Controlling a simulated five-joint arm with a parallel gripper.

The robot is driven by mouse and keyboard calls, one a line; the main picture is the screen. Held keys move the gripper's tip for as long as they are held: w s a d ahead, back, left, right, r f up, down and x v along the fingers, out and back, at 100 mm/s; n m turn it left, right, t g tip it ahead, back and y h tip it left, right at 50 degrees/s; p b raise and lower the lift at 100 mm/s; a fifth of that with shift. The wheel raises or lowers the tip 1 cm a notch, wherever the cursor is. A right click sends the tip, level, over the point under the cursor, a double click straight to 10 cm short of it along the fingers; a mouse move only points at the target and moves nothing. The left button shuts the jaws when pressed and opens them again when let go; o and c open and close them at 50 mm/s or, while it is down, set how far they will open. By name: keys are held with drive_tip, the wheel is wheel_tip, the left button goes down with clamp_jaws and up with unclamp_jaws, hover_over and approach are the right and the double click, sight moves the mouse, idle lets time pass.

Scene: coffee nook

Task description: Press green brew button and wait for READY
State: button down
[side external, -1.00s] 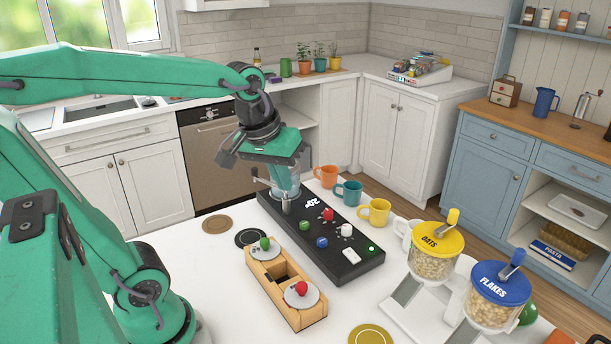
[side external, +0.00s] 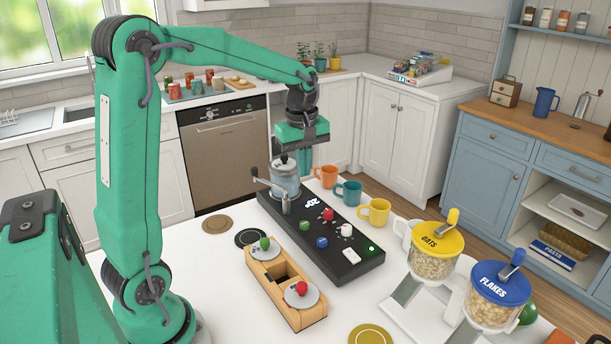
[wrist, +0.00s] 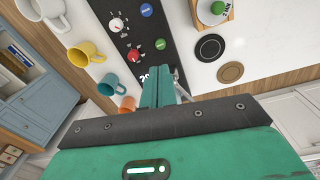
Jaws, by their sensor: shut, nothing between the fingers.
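The green button also shows in the wrist view (wrist: 160,44). The white display text (side external: 312,201) looks like "20s". I cannot read READY anywhere. My gripper (side external: 298,158) is above that end, close to the jar, off the green button. In the wrist view my gripper (wrist: 158,84) is shut and empty.
A blue button (side external: 322,242), a white knob (side external: 346,230) and a small green light (side external: 372,249) share the panel. Orange (side external: 325,176), teal (side external: 349,191) and yellow (side external: 374,212) mugs line its right side. A wooden holder (side external: 263,282) stands at its left.

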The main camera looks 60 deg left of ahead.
sight(304, 224)
drive_tip(key=shift+w+a+f+n+g, duration=0.3)
drive_tip(key=shift+w+a+f+n, duration=0.4)
drive_tip(key=shift+a+f+n, duration=0.3)
wheel_tip(304, 224, down, 14)
drive_tip(key=shift+r, duration=0.15)
idle(0.5)
drive_tip(key=shift+f, duration=1)
wheel_tip(304, 224, up, 14)
drive_tip(key=shift+r, duration=0.2)
idle(0.4)
idle(0.4)
